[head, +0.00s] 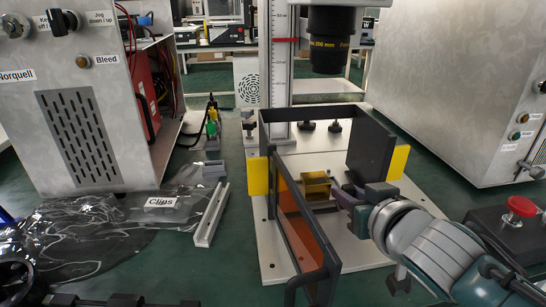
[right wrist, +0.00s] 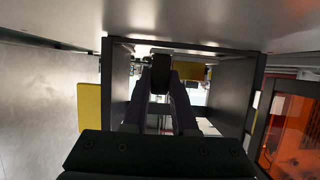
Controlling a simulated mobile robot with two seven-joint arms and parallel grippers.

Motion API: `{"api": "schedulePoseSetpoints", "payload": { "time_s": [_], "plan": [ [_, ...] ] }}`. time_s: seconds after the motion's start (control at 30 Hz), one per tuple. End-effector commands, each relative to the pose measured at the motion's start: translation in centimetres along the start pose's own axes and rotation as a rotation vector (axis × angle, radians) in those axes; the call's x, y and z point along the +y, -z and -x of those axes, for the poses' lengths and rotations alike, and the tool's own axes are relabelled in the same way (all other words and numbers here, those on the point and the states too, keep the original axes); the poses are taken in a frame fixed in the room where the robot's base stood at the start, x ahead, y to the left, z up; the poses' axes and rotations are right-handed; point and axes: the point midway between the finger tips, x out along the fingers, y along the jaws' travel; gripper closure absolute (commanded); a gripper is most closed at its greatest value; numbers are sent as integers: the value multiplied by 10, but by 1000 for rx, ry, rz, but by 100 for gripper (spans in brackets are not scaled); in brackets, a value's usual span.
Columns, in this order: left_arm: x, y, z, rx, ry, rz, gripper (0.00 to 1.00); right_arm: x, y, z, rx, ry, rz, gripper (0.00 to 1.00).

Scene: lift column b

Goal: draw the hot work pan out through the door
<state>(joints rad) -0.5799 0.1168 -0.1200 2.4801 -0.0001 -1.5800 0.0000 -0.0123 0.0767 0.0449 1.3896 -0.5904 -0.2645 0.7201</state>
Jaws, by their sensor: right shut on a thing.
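The hot work pan (head: 315,183) is a small brass-coloured box inside the dark guard frame (head: 372,140) on the pale base plate. The door (head: 302,225), an orange pane in a dark frame, stands swung open towards me. My right gripper (head: 340,193) reaches in through the opening from the right. In the right wrist view its fingers (right wrist: 163,82) are closed on a short black handle (right wrist: 161,66), with a brass patch of the pan (right wrist: 191,72) just behind. Dark parts at the lower left of the head view seem to belong to my left arm; its jaws are unclear.
A press head (head: 328,40) hangs above the guard from a ruled column (head: 281,70). A pale rail (head: 210,215) and a clear bag labelled Clips (head: 100,225) lie left of the plate. A red stop button (head: 521,206) stands at right. Metal cabinets flank both sides.

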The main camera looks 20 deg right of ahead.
Motion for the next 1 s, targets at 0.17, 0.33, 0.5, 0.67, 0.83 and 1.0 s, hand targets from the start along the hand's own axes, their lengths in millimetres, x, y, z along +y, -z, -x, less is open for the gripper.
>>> {"api": "schedulePoseSetpoints", "payload": {
  "time_s": [0.17,0.33,0.5,0.67,0.83,1.0],
  "plan": [
    [1,1,2,0,-2,3,50,0,2,5,7,1,-1,100],
    [1,1,4,0,-2,3,50,0,-1,9,7,2,-2,100],
    [0,2,5,0,-2,2,50,-1,-2,13,8,3,-3,100],
    [0,2,6,0,0,-1,50,-1,-4,18,7,3,-3,100],
    [-2,2,7,-1,4,-5,50,0,-6,22,6,2,-3,100],
    [-2,2,9,-1,6,-7,50,0,-8,26,7,1,-3,100]
  ]
}}
